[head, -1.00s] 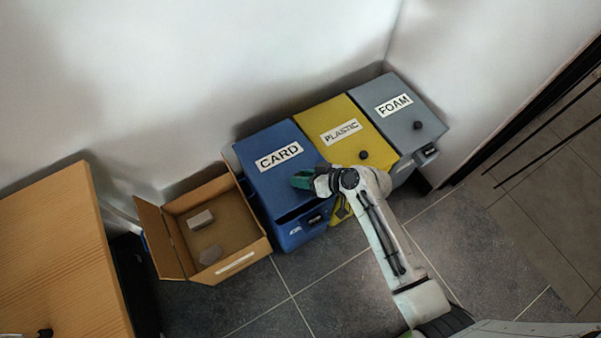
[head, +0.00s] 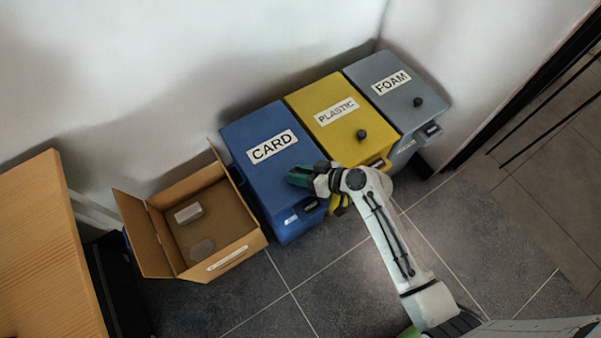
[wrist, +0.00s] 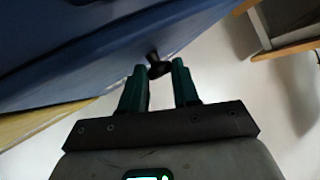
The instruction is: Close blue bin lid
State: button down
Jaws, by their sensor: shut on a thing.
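The blue bin (head: 287,222) marked CARD stands at the left of a row of three bins. Its lid (head: 256,175) lies down over the bin in the head view, with no clear gap at its front edge. My gripper (head: 296,176) is at the front part of this lid, its teal fingers pointing left. In the wrist view, the fingers (wrist: 157,72) are shut on the dark lid knob (wrist: 157,66), beside the blue lid surface (wrist: 90,45). In the head view the gripper hides the knob.
The yellow PLASTIC bin (head: 325,92) and grey FOAM bin (head: 410,70) stand to the right, lids down. An open cardboard box (head: 245,247) holding a light block (head: 188,213) and a grey piece (head: 202,249) stands left. A wooden table (head: 45,260) is far left. Tiled floor (head: 335,270) in front is free.

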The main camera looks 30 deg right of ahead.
jog(key=shift+s+a+f, duration=0.15)
jog(key=shift+s+f, duration=0.3)
jog(key=shift+f, duration=0.35)
jog(key=c, duration=0.9)
grip_release()
jog(key=shift+o, duration=0.3)
jog(key=w+r+p+v, duration=0.1)
jog(key=v, duration=1)
jog(key=shift+r+p, duration=0.25)
jog(key=shift+p, duration=0.05)
jog(key=s+d+r+m+g+h, duration=0.1)
jog(key=s+r+g+h, duration=0.3)
jog(key=s, duration=0.3)
jog(key=s+d+r+m+g+h, duration=0.1)
jog(key=s+m+g+h, duration=0.15)
jog(key=s+g, duration=0.4)
notch_tip(320, 180, up, 14)
jog(key=n+t+p, duration=0.1)
jog(key=p, duration=1.3)
jog(key=shift+s+p, duration=0.4)
jog(key=shift+s, duration=0.1)
